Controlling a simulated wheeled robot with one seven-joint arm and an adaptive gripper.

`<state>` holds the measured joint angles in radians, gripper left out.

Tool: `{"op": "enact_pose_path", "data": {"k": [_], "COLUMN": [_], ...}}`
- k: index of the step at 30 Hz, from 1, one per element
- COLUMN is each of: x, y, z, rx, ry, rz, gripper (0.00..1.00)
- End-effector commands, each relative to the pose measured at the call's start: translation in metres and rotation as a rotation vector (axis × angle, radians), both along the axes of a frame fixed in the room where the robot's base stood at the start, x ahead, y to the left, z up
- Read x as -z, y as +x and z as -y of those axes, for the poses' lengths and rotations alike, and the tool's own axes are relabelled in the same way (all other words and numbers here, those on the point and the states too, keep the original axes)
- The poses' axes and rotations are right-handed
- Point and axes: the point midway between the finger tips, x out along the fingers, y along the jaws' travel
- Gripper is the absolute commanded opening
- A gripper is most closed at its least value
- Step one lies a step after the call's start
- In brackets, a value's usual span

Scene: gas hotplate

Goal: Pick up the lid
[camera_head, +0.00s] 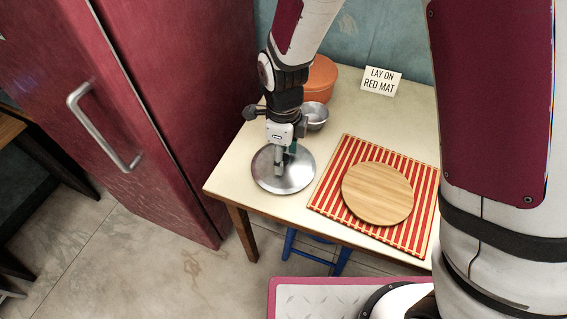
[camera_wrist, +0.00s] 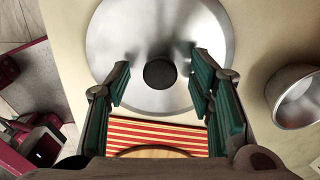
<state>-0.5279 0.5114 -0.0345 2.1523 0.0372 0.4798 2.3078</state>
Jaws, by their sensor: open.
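The lid (camera_head: 268,181) is a round, shiny metal disc lying on the table at the left, near the table's front left corner. In the wrist view the lid (camera_wrist: 125,50) fills the upper middle, with a dark round knob (camera_wrist: 160,74) at its centre. My gripper (camera_head: 281,168) is above the lid, pointing down, and hides part of it. In the wrist view my gripper (camera_wrist: 160,80) is open, with its green finger pads on either side of the knob. I cannot tell from these views how far the fingertips are above the lid.
A red-and-yellow striped mat (camera_head: 338,167) lies right of the lid, with a round wooden board (camera_head: 377,193) on it. A red fridge (camera_head: 165,90) stands at left.

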Motion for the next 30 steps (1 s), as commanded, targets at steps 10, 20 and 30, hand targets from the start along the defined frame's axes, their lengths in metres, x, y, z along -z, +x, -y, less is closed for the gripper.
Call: {"op": "enact_pose_path", "data": {"k": [10,20,30], "x": [0.002,0.002,-0.012], "y": [0.0,0.0,0.001], "z": [0.0,0.0,-0.001], "rx": [0.0,0.0,0.001], "ry": [0.001,0.001,0.002], "rz": [0.001,0.001,0.004], "gripper": [0.28,0.0,0.0]}}
